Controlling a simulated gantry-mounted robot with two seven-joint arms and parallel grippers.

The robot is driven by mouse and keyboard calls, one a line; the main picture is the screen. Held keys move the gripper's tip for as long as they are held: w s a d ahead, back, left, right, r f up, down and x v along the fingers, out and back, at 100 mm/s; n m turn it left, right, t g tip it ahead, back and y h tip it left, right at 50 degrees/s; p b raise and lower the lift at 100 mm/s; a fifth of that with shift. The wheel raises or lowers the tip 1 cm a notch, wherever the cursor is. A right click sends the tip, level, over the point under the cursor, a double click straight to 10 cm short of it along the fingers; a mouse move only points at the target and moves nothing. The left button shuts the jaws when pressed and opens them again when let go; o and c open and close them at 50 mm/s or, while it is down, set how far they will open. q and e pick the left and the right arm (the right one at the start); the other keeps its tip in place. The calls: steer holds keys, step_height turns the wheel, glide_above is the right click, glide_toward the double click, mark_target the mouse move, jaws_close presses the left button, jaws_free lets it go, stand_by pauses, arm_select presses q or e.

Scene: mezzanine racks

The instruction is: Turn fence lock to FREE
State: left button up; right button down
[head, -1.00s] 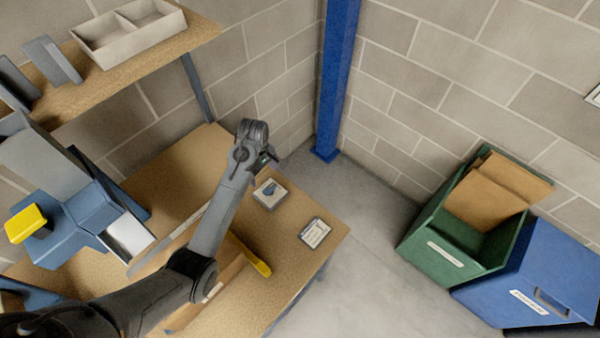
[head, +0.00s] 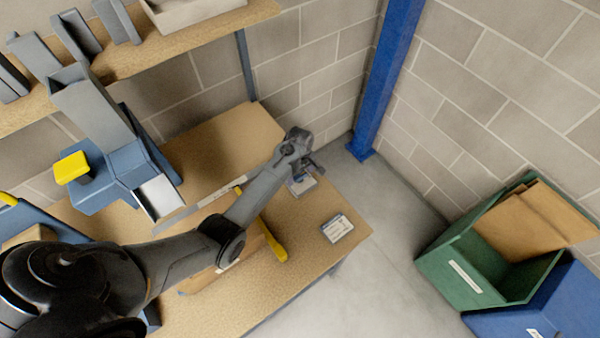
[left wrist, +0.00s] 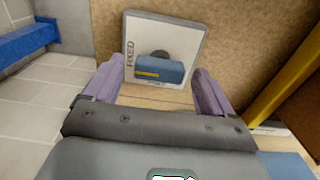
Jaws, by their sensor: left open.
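The fence lock is a pale plate (head: 304,187) on the tan bench, mostly hidden by my left gripper in the head view. The left wrist view shows its plate (left wrist: 190,40) with a blue knob (left wrist: 172,72) and the word FIXED along the left side. A yellow stripe on the knob lies on the half toward FIXED; no other word is readable. My left gripper (left wrist: 160,74) is open, with a finger on either side of the knob. I cannot tell whether the fingers touch it. My right gripper is not in view.
A yellow-ended fence piece (head: 273,242) lies left of the lock, and a white labelled card (head: 338,228) lies nearer the bench's front right edge. A blue-grey machine (head: 125,165) stands left. Green (head: 470,285) and blue (head: 550,310) bins stand right.

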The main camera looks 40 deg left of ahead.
arm_select(q)
steer(key=c, duration=1.1)
steer(key=shift+o, duration=0.2)
